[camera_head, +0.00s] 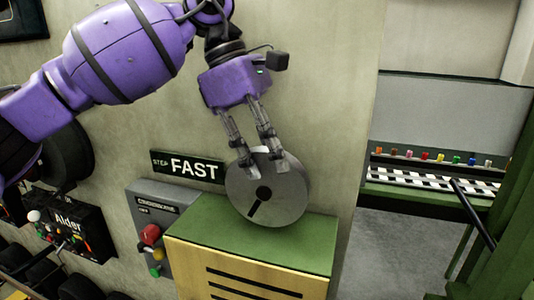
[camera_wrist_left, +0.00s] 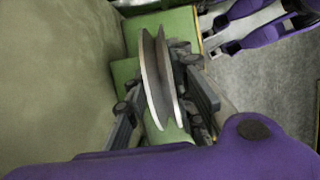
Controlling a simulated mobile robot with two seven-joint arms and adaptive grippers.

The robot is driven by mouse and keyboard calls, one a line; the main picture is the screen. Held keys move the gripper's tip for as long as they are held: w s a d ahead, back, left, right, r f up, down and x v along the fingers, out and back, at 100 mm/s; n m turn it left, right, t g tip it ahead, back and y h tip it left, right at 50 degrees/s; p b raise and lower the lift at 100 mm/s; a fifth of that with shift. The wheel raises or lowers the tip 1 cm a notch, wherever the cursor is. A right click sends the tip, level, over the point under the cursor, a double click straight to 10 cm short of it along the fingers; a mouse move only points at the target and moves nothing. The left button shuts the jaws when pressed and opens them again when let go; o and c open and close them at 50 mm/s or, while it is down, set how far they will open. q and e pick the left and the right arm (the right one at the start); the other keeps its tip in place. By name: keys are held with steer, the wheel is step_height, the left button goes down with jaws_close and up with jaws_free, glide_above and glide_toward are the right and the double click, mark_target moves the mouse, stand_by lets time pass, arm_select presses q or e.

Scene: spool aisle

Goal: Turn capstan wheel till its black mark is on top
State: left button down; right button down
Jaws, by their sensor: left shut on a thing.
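The capstan wheel (camera_head: 287,187) is a grey disc with a dark hub, standing upright above a green-topped yellow cabinet. Its black mark (camera_head: 254,208) runs from the hub toward the lower left. My left gripper (camera_head: 262,151) reaches down from above and is shut on the wheel's upper rim. A small pale patch shows on the rim between the fingers. In the left wrist view the wheel (camera_wrist_left: 150,75) shows edge-on as two thin discs, with my left gripper's fingers (camera_wrist_left: 163,80) on either side. My right gripper is not seen.
The cabinet (camera_head: 290,240) is close beneath the wheel. A FAST sign (camera_head: 195,167) and a grey control box (camera_head: 148,212) with a red button are on the left.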

mark_target(290, 160)
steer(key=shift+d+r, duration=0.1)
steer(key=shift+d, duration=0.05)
arm_select(q)
steer(key=shift+s+d+r, duration=0.1)
steer(key=shift+d+r, duration=0.05)
steer(key=shift+s+d+r+y+p, duration=0.15)
steer(key=shift+d+y+p, duration=0.15)
steer(key=shift+y+p, duration=0.3)
steer(key=shift+s+d+t+y+p, duration=0.1)
steer(key=shift+d+t+y+p, duration=0.3)
steer(key=shift+t+y, duration=0.15)
steer(key=shift+s+d+f+y+p, duration=0.1)
steer(key=shift+d+f+y+p, duration=0.2)
steer(key=shift+y, duration=0.55)
steer(key=shift+s+d+f+t+y+p, duration=0.1)
steer(key=shift+d+f+t+y+p, duration=0.3)
steer(key=shift+y, duration=0.4)
steer(key=shift+d+f+y, duration=0.1)
steer(key=shift+d+y, duration=0.15)
steer(key=shift+y, duration=0.15)
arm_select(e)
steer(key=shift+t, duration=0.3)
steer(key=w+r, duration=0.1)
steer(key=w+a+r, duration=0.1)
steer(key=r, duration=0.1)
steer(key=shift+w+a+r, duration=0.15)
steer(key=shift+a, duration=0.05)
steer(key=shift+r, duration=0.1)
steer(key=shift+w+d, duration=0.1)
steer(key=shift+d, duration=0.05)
